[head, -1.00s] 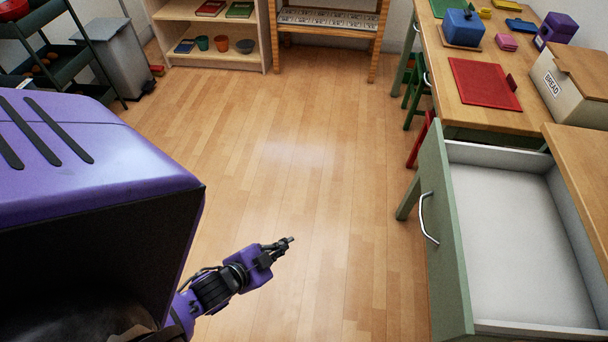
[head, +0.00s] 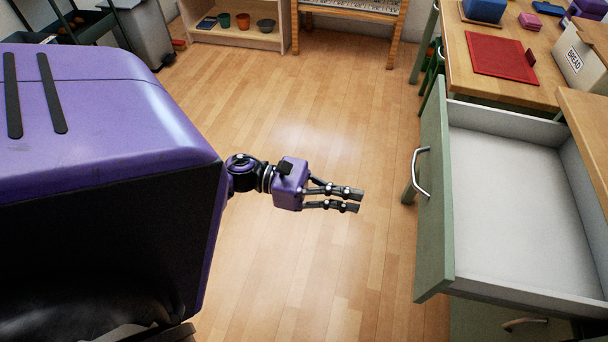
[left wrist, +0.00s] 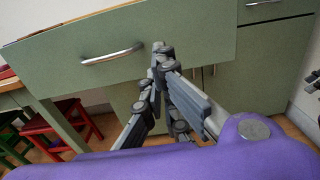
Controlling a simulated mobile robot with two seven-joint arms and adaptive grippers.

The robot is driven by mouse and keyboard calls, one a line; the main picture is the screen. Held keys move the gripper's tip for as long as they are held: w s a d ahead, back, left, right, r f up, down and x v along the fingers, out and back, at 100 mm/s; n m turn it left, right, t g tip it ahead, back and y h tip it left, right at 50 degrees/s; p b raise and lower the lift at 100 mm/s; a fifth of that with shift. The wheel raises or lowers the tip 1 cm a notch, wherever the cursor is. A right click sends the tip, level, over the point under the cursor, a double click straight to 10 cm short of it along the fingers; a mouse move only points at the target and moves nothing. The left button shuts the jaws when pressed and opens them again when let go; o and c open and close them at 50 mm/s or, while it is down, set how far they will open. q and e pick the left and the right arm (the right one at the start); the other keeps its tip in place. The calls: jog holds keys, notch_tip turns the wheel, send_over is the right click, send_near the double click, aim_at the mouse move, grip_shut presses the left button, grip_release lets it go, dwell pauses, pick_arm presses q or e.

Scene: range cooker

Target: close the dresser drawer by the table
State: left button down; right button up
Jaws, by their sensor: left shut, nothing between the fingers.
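The dresser drawer (head: 520,200) stands pulled out at the right of the head view, with a green front and an empty white inside. Its curved metal handle (head: 420,172) faces left, toward my left gripper. My left gripper (head: 359,200) is shut and empty, left of the handle and apart from it, fingers pointing right. In the left wrist view, the fingers (left wrist: 162,62) overlap the lower part of the green drawer front (left wrist: 205,30), right of the handle (left wrist: 112,54). A dark jointed part cut off at the right edge may be my right gripper; its jaws cannot be made out.
A wooden table (head: 465,75) with a red tray (head: 500,57) and a bread box (head: 577,55) stands behind the drawer. A lower handle (head: 525,323) shows below it. The floor (head: 320,115) between my left arm and the drawer is clear.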

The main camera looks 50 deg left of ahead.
aim_at(428, 215)
pick_arm(q)
jog(key=p+x, duration=0.2)
jog(key=x, duration=1.1)
jog(key=shift+r+p, duration=0.15)
jog(key=shift+p, duration=0.15)
pick_arm(e)
jog(key=shift+d+r, duration=0.25)
jog(key=shift+r, duration=0.25)
jog(key=shift+d+r, duration=0.2)
jog(key=shift+r, duration=0.3)
pick_arm(q)
jog(key=shift+w+d, duration=0.25)
jog(key=shift+d, duration=0.2)
jog(key=b+x, duration=0.7)
jog(key=x, duration=2.4)
jog(key=shift+w+f, duration=0.15)
jog(key=shift+f, duration=0.05)
jog(key=shift+w+d+b, duration=0.3)
jog(key=shift+w+d, duration=0.05)
jog(key=shift+d, duration=0.15)
jog(key=shift+r, duration=0.15)
pick_arm(e)
notch_tip(428, 215, down, 7)
jog(key=s, duration=0.2)
jog(key=shift+s+r+g, duration=0.15)
jog(key=shift+r+g, duration=0.05)
jog(key=shift+g, duration=0.1)
